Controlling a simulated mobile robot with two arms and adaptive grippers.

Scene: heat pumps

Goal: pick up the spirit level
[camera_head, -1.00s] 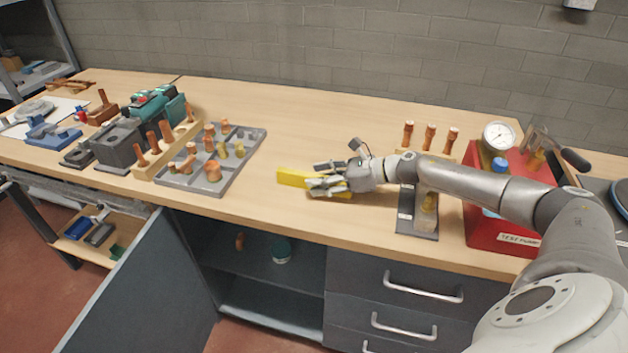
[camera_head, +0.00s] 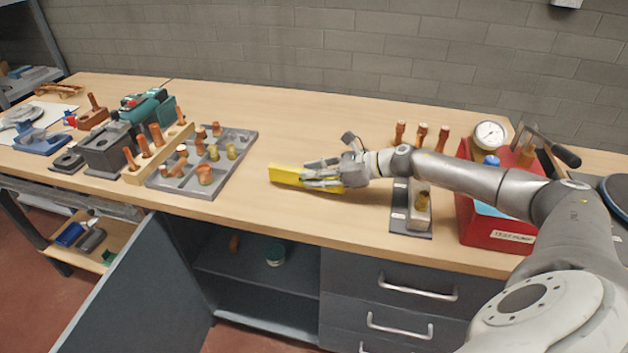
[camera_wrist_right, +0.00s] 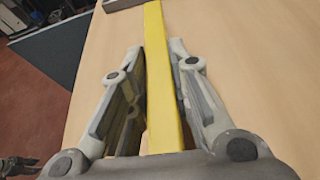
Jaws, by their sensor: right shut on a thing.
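The spirit level is a long yellow bar (camera_head: 286,175) near the front edge of the bench, in the middle of the head view. My right gripper (camera_head: 312,178) is shut on it, with a finger on each side of the bar. In the right wrist view the yellow bar (camera_wrist_right: 155,50) runs up between the two fingers of my right gripper (camera_wrist_right: 160,75) and out past their tips. Whether the bar touches the bench or is slightly raised I cannot tell.
A grey tray (camera_head: 232,182) of copper and brass fittings lies to the left. A grey block on a dark plate (camera_head: 411,228) and a red test pump (camera_head: 478,222) stand to the right. Below, a cabinet door (camera_head: 130,290) hangs open. The bench behind the bar is clear.

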